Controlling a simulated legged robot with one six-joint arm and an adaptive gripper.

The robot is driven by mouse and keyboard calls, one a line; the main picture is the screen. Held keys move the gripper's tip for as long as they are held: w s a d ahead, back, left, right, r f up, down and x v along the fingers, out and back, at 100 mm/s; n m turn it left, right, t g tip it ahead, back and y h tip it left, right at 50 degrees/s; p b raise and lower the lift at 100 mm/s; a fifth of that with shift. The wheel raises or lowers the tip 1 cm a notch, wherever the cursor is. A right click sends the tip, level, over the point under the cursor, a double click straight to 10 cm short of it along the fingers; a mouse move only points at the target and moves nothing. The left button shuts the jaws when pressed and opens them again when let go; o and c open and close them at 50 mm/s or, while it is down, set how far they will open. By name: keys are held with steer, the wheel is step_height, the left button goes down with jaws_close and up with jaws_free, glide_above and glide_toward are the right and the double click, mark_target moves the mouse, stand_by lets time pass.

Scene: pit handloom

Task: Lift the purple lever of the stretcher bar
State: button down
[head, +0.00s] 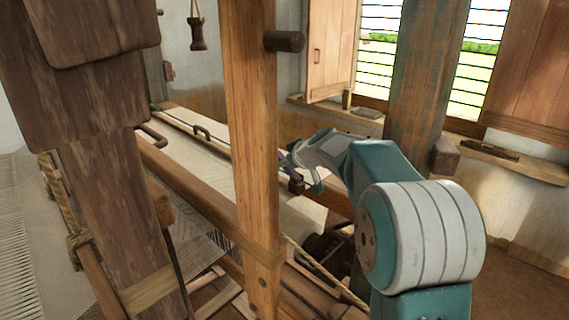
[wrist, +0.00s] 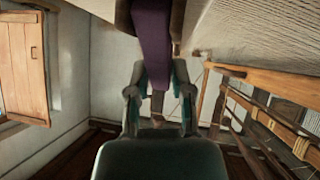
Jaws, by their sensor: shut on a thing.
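The purple lever (wrist: 152,35) comes down from the top of the wrist view and its lower part lies between the two fingers of my gripper (wrist: 158,82). The fingers are shut on it from both sides. In the head view my gripper (head: 303,172) is at the right edge of the pale cloth, just right of the foreground post. Only a small dark purple patch of the lever shows there, mostly hidden by the fingers. The stretcher bar (head: 190,128) appears to run across the cloth toward my gripper, partly hidden behind the post.
The wooden post (head: 252,120) stands close in front, left of my arm. A teal-worn pillar (head: 420,85) rises behind my arm. The woven cloth (head: 205,155) lies on the left. A window ledge (head: 500,160) runs along the back wall.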

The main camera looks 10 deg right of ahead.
steer(key=shift+s+d+r+t+y, duration=0.1)
steer(key=shift+s+d+t+y, duration=0.1)
steer(key=shift+t+y, duration=0.25)
steer(key=shift+s+d+t+y, duration=0.1)
steer(key=shift+s+t+y, duration=0.15)
steer(key=shift+t, duration=0.3)
steer(key=shift+s+d+r+m+t+y, duration=0.15)
steer(key=shift+s+m+t+y, duration=0.1)
steer(key=shift+t, duration=0.35)
steer(key=shift+s+d+m+t+y, duration=0.15)
steer(key=shift+s+t+y, duration=0.1)
steer(key=shift+t, duration=0.35)
steer(key=c, duration=0.6)
jaws_free()
steer(key=shift+c, duration=0.2)
steer(key=shift+o, duration=0.6)
steer(key=shift+d, duration=0.1)
steer(key=shift+r, duration=0.15)
steer(key=shift+s, duration=0.1)
